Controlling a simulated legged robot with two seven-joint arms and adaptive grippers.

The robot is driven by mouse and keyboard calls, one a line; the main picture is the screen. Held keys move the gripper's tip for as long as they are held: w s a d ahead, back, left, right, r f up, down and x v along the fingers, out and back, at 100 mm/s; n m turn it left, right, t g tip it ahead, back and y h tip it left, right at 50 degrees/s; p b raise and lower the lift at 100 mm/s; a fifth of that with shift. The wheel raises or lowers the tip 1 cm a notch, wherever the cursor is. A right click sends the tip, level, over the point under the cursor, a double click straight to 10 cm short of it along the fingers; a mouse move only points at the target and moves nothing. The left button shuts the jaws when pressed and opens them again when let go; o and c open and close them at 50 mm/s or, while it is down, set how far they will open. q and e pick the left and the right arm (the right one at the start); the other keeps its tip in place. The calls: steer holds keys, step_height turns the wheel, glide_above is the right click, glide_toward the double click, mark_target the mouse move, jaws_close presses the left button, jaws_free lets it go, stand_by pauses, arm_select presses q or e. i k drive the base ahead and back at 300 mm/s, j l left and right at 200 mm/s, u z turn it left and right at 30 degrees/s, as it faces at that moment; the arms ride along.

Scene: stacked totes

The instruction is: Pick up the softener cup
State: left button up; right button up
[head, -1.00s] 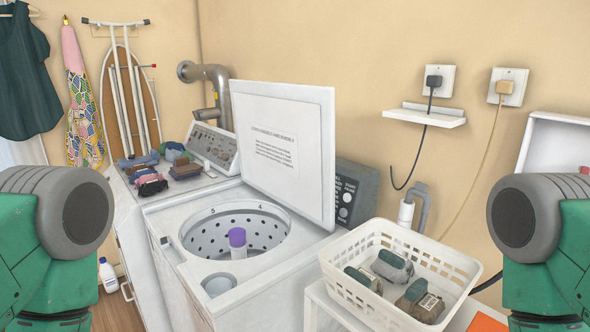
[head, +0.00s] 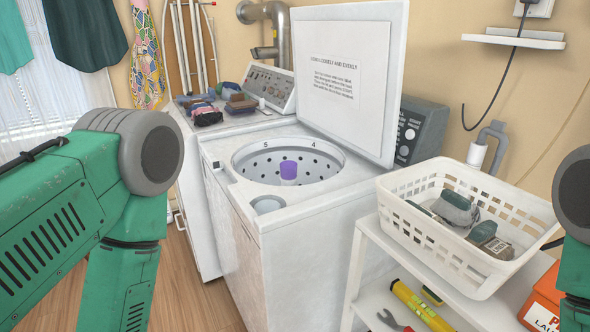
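A purple cup (head: 288,170), which looks like the softener cup, sits on top of the white centre post inside the open drum of the top-loading washer (head: 290,212). The drum has a perforated wall, and its lid stands raised behind it. A round recess (head: 268,204) shows in the washer's front corner. My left arm fills the left side of the head view and part of my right arm shows at the right edge. Neither gripper is in view.
A white basket (head: 440,246) with several grey-green packs stands on a white shelf unit right of the washer. Folded clothes (head: 208,115) lie on the machine behind. Wooden floor is clear at left.

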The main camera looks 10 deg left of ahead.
mark_target(289, 170)
steer(key=k+z, duration=0.15)
steer(key=k, duration=0.55)
steer(key=i+z, duration=0.1)
steer(key=z, duration=1.8)
steer(key=k+j+z, duration=0.1)
steer(key=j, duration=0.3)
steer(key=k+j, duration=0.1)
steer(key=j, duration=0.25)
steer(key=k+j+z, duration=0.15)
steer(key=j, duration=0.25)
steer(key=k+j, duration=0.1)
steer(key=j, duration=0.25)
steer(key=k+j+z, duration=0.15)
steer(key=j, duration=0.2)
steer(key=k+j, duration=0.1)
steer(key=j, duration=0.3)
steer(key=z, duration=0.05)
